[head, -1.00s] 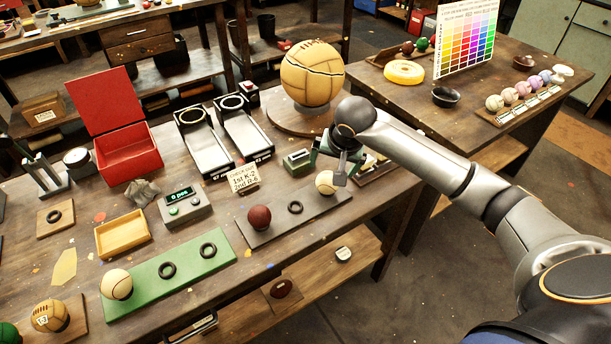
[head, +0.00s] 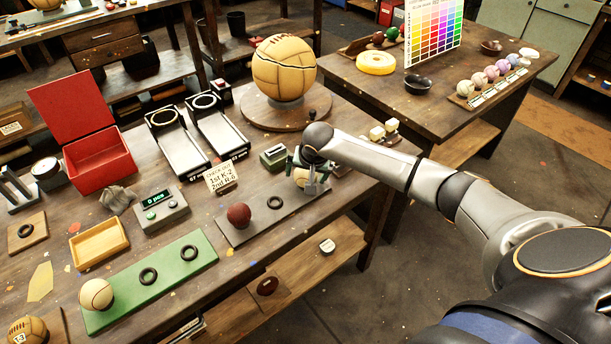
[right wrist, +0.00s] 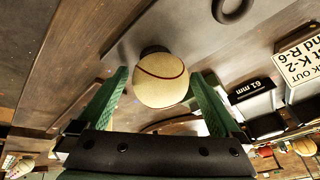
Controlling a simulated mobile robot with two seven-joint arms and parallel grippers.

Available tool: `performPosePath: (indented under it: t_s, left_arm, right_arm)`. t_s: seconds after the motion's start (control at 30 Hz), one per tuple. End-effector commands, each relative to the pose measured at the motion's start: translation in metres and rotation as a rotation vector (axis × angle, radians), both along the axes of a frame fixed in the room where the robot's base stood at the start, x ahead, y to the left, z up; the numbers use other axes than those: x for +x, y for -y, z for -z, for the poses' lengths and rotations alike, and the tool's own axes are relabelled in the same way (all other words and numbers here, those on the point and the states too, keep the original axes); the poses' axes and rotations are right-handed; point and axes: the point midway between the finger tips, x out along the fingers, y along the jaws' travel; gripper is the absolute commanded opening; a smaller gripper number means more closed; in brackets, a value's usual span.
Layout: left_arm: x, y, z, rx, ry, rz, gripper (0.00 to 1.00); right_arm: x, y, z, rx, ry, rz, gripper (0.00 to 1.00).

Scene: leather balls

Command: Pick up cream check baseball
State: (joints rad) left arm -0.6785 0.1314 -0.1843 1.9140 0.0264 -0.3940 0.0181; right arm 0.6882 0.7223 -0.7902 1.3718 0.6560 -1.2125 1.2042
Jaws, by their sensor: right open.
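A cream baseball (head: 300,176) with a dark red seam sits at the right end of a dark grey board (head: 237,231), partly hidden by my right gripper. My right gripper (head: 311,180) is at the ball, pointing down. In the right wrist view the cream baseball (right wrist: 161,80) lies between the two green fingers of the open right gripper (right wrist: 160,76), with no clear grip on it. Another cream baseball (head: 96,294) with red stitching sits on the left end of a green board (head: 160,285). My left gripper is not in view.
A dark red ball (head: 239,215) and a black ring (head: 275,203) share the grey board. A small green-grey box (head: 273,157) stands just behind the gripper. A card sign (head: 221,178) and a large tan ball (head: 284,68) on a round stand are near.

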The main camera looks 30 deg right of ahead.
Motion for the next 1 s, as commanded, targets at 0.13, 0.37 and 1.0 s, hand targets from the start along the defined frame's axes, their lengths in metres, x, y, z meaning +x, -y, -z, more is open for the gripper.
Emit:
performPosePath:
  t_s: [0.13, 0.37, 1.0]
  left_arm:
    - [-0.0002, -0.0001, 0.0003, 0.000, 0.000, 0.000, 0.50]
    - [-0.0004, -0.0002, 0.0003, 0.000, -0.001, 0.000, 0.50]
    - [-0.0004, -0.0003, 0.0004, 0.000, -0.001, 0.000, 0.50]
  right_arm:
    - [0.0012, 0.0003, 0.0020, -0.001, 0.001, -0.001, 1.00]
    - [0.0010, 0.0001, 0.0019, 0.000, 0.000, -0.001, 0.88]
    - [0.0006, 0.0002, 0.0020, -0.001, -0.001, -0.001, 0.16]
